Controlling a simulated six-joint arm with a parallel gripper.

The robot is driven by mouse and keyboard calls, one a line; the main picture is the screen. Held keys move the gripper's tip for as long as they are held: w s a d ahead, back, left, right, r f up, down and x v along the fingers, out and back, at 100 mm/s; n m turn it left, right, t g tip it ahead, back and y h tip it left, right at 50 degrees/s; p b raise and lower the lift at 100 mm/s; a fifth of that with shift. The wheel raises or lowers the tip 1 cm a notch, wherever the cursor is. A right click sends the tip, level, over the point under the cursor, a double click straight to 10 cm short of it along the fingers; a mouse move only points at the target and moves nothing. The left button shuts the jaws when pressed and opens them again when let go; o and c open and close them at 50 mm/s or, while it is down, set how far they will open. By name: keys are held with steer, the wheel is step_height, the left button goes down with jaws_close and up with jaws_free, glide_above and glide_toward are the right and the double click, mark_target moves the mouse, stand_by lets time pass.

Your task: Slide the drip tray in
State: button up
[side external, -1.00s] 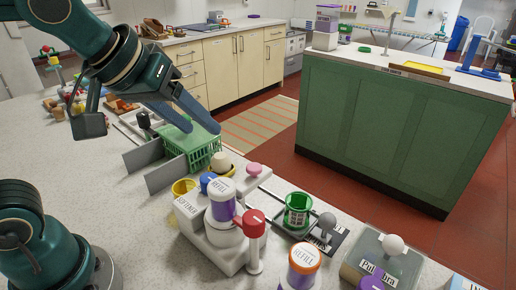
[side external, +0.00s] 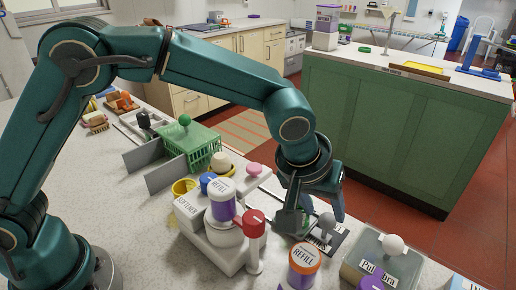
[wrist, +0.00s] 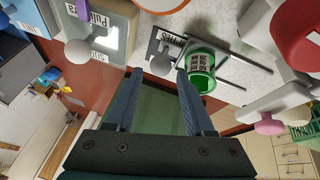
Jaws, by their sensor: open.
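The drip tray is a dark plate with a white label (side external: 334,240) and thin rails, and it also shows in the wrist view (wrist: 156,46). A grey ball knob (wrist: 160,65) stands at its labelled end and also shows in the side view (side external: 326,220). A green cup (wrist: 202,74) with a label sits by the rails; my gripper largely hides it in the side view. My gripper (side external: 315,218) points down over the tray, open. In the wrist view its fingertips (wrist: 159,72) lie on either side of the knob; I cannot tell the exact height gap.
A white softener dispenser (side external: 215,240) with a red-capped post (side external: 254,235) stands left of the tray. An orange-lidded refill jar (side external: 304,262) and a clear box with a white knob (side external: 385,265) stand close in front. A green basket (side external: 200,147) is further back.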

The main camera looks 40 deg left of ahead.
mark_target(325, 219)
steer(key=shift+x, duration=2.1)
jaws_close()
